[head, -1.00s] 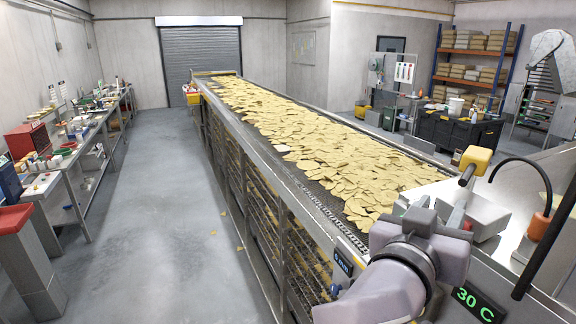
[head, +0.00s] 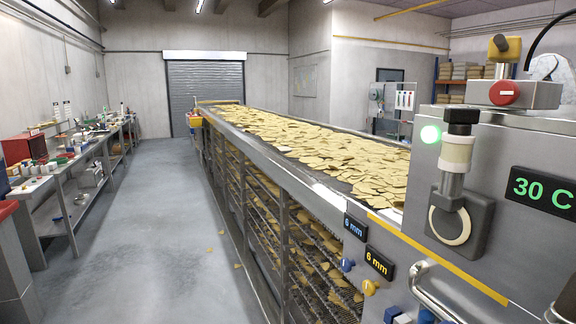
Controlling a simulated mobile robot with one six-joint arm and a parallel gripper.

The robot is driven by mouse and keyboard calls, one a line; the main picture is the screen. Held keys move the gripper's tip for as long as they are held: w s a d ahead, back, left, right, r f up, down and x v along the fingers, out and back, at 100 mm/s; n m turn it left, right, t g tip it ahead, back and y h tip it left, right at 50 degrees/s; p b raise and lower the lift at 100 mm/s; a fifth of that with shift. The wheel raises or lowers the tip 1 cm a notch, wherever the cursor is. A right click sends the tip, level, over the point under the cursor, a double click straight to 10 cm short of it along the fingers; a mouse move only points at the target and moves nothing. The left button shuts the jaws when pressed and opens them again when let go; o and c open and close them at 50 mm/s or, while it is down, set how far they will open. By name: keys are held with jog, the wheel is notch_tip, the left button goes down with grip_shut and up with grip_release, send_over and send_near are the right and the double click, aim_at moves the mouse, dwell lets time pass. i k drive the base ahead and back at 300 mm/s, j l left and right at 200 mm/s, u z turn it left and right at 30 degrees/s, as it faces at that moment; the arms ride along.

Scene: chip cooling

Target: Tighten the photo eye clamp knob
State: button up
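A yellow block with a dark cylinder on its face (head: 504,48) stands on top of the machine at the upper right in the head view. It may be the photo eye; I cannot tell for sure. Below it is a grey box (head: 535,94) with a red disc (head: 504,93) bearing a white bar. Left of these, a black-topped cream cylinder (head: 457,150) on a silver stem stands in front of a dark plate with a pale ring (head: 450,225). I cannot tell which part is the clamp knob. My gripper is not in view.
The chip conveyor (head: 260,150) runs away along the middle. A green lamp (head: 430,134) glows beside a 30 C display (head: 541,191). The floor aisle (head: 150,210) is mostly clear beside the workbench (head: 70,195).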

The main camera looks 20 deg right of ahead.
aim_at(504, 92)
jog(key=z, duration=1.5)
